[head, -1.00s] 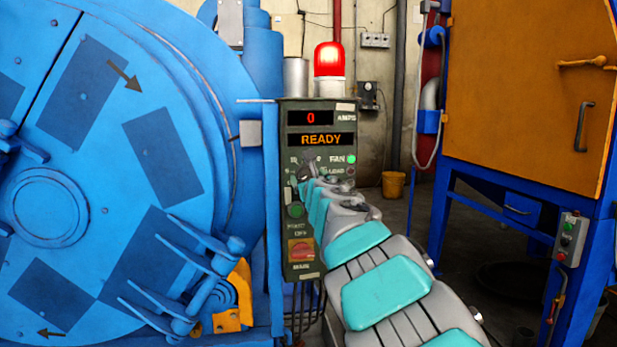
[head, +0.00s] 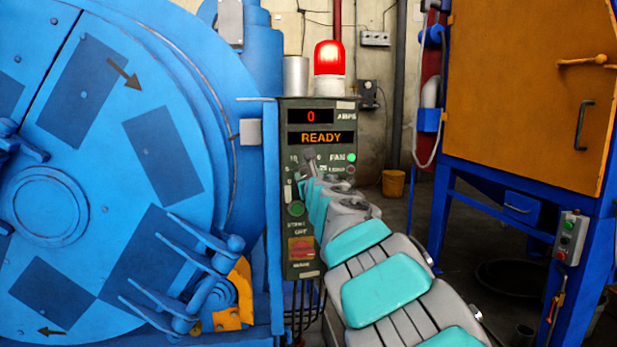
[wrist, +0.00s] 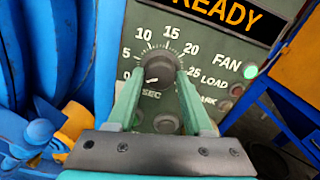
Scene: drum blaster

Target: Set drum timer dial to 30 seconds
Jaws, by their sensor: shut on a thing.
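The timer dial (wrist: 160,68) is a dark round knob on the green control panel, with a printed scale reading 0, 5, 10, 15, 20, 25 around it and SEC below. A small pale mark shows on its lower left face; I cannot tell exactly which number it points to. My gripper (wrist: 160,80) is shut on the dial, with one teal finger on each side. The right finger hides the scale below 25. In the head view my gripper (head: 309,160) is at the panel (head: 318,262), largely covering the dial.
The panel displays 0 AMPS and READY (head: 321,138), and the green FAN light (head: 351,157) is lit. Below the dial are a green button (head: 296,208) and a red switch (head: 301,247). The blue drum (head: 100,200) stands close on the left.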

